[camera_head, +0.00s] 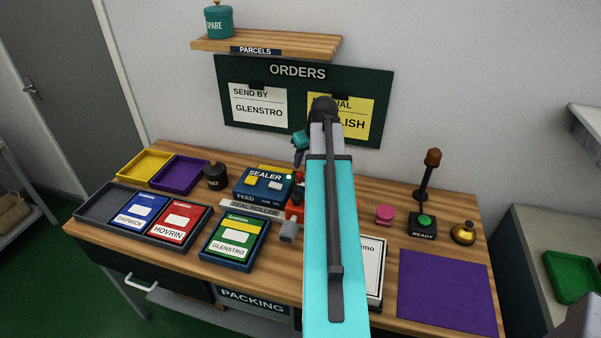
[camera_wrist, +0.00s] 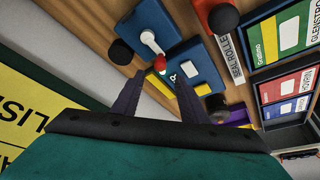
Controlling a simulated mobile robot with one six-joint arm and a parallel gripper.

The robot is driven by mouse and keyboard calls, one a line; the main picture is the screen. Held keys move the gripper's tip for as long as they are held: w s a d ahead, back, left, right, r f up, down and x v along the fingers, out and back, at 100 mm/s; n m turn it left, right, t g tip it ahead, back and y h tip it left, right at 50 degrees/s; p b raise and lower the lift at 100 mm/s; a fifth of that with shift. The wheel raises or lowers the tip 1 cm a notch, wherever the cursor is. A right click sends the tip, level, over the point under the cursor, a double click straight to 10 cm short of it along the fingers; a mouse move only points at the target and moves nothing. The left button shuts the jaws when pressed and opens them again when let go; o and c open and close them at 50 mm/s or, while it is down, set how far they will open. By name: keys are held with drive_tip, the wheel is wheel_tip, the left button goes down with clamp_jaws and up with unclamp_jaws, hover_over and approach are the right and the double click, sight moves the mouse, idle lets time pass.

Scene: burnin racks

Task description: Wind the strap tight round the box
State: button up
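I cannot make out a strap or a box to be strapped in either view. A blue SEALER unit (camera_head: 262,184) with a yellow top part and pale buttons stands on the packing table (camera_head: 225,190); it also shows in the wrist view (camera_wrist: 197,63). A red part (camera_head: 295,207) with a dark knob is beside it, partly behind my arm. My gripper (camera_wrist: 159,82) has its two dark fingers apart over the sealer area, with nothing visible held between them. In the head view, my arm hides part of the table and the gripper is small.
Blue, red and green order packets (camera_head: 179,221) lie in trays at left. Yellow (camera_head: 145,166) and purple trays (camera_head: 180,173) are behind. A READY button (camera_head: 424,222), bell (camera_head: 463,233), pink knob (camera_head: 385,214) and purple mat (camera_head: 447,290) are at right. An ORDERS board (camera_head: 297,72) hangs behind.

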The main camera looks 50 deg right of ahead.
sight(300, 173)
drive_tip(key=shift+p+x, duration=1.3)
drive_tip(key=shift+x, duration=3.6)
drive_tip(key=shift+c, duration=0.5)
drive_tip(key=shift+s, duration=0.1)
clamp_jaws()
